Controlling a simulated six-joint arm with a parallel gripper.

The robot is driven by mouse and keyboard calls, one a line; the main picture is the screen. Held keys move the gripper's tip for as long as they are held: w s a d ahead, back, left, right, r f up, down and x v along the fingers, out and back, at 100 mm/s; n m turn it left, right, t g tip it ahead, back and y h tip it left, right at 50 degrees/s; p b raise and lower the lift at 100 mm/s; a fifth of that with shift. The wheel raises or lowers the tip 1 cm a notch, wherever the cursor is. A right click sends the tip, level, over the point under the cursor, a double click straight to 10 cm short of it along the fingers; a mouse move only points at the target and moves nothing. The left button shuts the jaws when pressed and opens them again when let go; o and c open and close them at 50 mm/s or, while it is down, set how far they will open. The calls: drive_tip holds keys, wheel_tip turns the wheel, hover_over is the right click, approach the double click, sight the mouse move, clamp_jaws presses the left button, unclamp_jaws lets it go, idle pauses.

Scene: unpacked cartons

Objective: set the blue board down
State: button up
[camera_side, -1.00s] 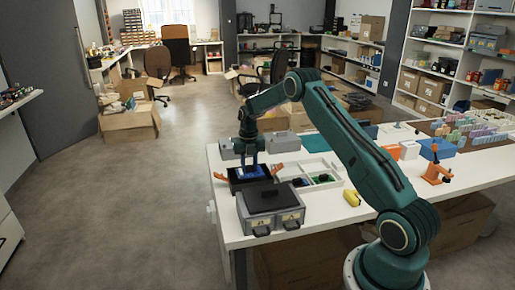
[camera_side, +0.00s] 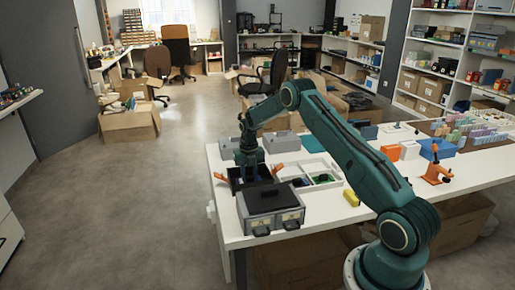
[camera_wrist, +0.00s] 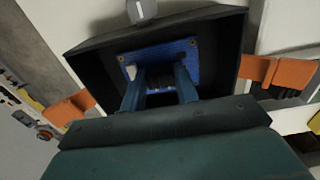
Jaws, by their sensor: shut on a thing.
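The blue board (camera_wrist: 190,55) shows in the wrist view inside the walls of a black open-topped box (camera_wrist: 218,42). It has holes at its corners, a white part and a dark ribbed part. My gripper (camera_wrist: 158,86) is shut on the board, its two blue fingers either side of the dark part. In the side view, my gripper (camera_side: 250,178) reaches down into the black box (camera_side: 233,184), and the board is mostly hidden there. I cannot tell whether the board touches the box floor.
Orange clamps (camera_side: 278,168) (camera_side: 220,176) flank the box. A grey case (camera_side: 270,198) stands just in front of it. Grey bins (camera_side: 282,141) stand behind. The white table (camera_side: 325,215) is clear near its front edge.

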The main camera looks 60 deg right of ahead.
drive_tip(key=shift+f, duration=0.1)
drive_tip(key=o, duration=1)
wheel_tip(320, 180, up, 12)
drive_tip(key=shift+r, duration=0.15)
idle(0.3)
drive_tip(key=shift+r, duration=0.1)
